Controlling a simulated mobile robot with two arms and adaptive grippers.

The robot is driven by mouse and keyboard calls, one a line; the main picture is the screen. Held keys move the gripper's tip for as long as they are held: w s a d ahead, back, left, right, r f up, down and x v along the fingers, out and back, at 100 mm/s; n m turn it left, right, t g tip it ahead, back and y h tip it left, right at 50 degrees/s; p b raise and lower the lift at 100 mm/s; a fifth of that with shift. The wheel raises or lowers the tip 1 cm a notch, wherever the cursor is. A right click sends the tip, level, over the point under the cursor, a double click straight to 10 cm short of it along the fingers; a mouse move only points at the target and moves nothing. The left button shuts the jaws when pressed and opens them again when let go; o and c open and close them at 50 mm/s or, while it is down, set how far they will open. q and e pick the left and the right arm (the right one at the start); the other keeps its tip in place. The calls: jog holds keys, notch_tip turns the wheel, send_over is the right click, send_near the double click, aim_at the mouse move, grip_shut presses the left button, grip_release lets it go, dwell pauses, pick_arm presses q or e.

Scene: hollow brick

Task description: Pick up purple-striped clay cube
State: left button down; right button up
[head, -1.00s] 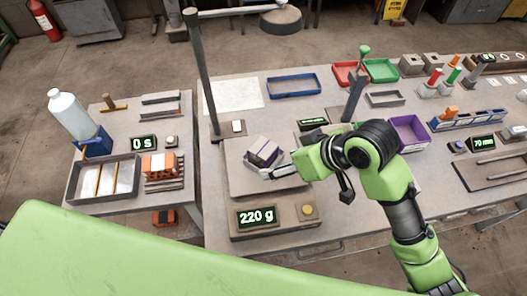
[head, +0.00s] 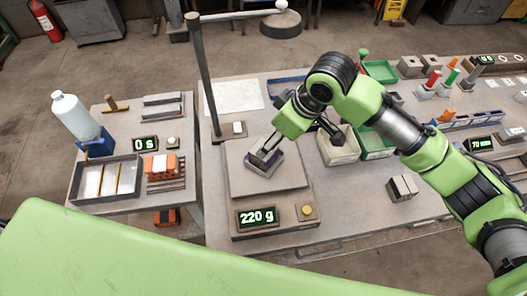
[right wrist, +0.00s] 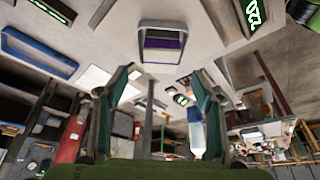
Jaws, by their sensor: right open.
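The purple-striped clay cube (head: 268,168) is a grey block with a purple band, sitting on the scale's plate (head: 290,178). The scale's display (head: 257,217) reads 220 g. My right gripper (head: 260,157) is over the cube and hides part of it in the head view. In the right wrist view the cube (right wrist: 162,43) lies beyond the tips of my open right gripper (right wrist: 160,78), roughly centred between the two fingers. The fingers appear apart from it. My left gripper is not in view.
A post (head: 203,75) with an overhead arm stands behind the scale. A cream bin (head: 338,156) and a green bin (head: 374,150) stand to the right. A side table (head: 122,127) stands to the left.

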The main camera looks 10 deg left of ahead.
jog(key=shift+x, duration=1.05)
jog(key=shift+a+f+p, duration=0.2)
jog(key=shift+f+p, duration=0.25)
jog(key=p+x, duration=0.1)
jog(key=x, duration=0.2)
jog(key=shift+f+p, duration=0.3)
jog(key=shift+f, duration=0.05)
jog(key=shift+w+a+f, duration=0.1)
jog(key=shift+a+f, duration=0.15)
jog(key=shift+f, duration=0.2)
jog(key=c, duration=1.5)
jog(key=shift+r, duration=0.1)
